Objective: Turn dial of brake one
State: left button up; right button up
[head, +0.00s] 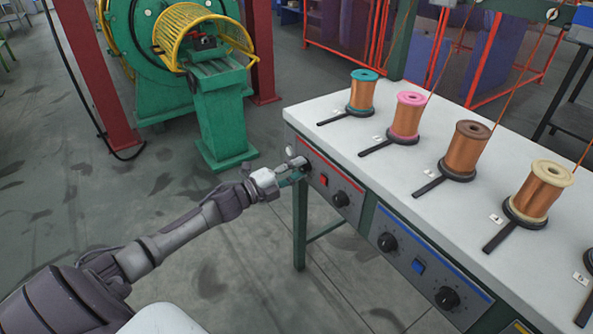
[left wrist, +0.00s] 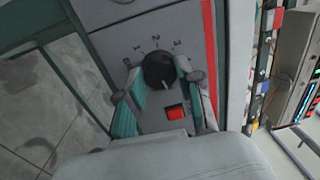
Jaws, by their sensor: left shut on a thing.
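The brake one dial (left wrist: 158,70) is a round black knob on a grey panel with a red stripe. It shows in the left wrist view with number marks around its upper side and a pale line on its face. My left gripper (left wrist: 158,82) has its teal-padded fingers on either side of the dial and is shut on it. In the head view my left gripper (head: 296,172) reaches the left end of the red-striped panel (head: 330,184) and mostly hides that dial. My right gripper is out of view.
A red switch (left wrist: 175,112) sits close to the fingers. A second black dial (head: 340,199) is to the right on the same panel, then a blue-striped panel (head: 420,262). Copper spools stand on the white tabletop (head: 340,104). Floor to the left is clear.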

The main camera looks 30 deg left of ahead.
pick_arm(q)
jog(key=shift+d+f, duration=0.1)
dwell(0.4)
jog(key=o, duration=0.9)
jog(key=shift+o, duration=1.3)
jog(key=shift+s+a, duration=0.25)
jog(key=shift+s, duration=0.25)
jog(key=v, duration=1.1)
